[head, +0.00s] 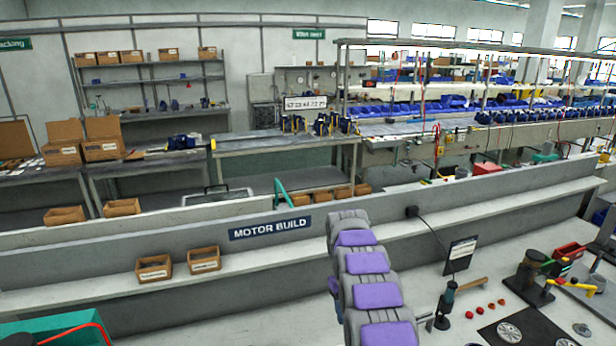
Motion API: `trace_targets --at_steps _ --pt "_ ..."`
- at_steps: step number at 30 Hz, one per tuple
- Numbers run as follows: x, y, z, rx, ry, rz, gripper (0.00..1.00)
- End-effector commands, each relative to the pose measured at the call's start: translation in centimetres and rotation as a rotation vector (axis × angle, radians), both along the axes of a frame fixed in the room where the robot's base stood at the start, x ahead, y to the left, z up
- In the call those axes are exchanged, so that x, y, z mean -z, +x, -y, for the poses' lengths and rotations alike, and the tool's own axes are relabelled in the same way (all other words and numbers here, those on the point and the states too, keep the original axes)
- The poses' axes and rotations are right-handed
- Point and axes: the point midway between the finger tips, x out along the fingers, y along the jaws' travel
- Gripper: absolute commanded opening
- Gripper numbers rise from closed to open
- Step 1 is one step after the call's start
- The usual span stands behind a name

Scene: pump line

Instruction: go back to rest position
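A grey, jointed shape with purple pads rises from the bottom centre of the head view and looks like my own arm. It stands in front of the grey ledge (480,212) behind the bench. No gripper fingers can be made out, so my gripper does not show. Nothing is seen held.
The bench at lower right bears a dark green power tool (445,305), small red parts (480,310), a black mat (525,328) and a clamp-like fixture (530,275). Two cardboard bins (204,259) sit on the ledge at left. A teal case (60,330) is at lower left.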

Motion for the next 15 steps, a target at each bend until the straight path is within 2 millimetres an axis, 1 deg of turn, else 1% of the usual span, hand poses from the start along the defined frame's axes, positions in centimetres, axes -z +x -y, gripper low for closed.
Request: trace_targets --at_steps 1,6,8,15 --pt "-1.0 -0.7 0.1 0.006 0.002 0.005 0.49" --pt "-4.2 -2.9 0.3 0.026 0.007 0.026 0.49" --pt "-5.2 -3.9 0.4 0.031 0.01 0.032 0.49" --pt "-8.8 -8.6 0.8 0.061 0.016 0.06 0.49"
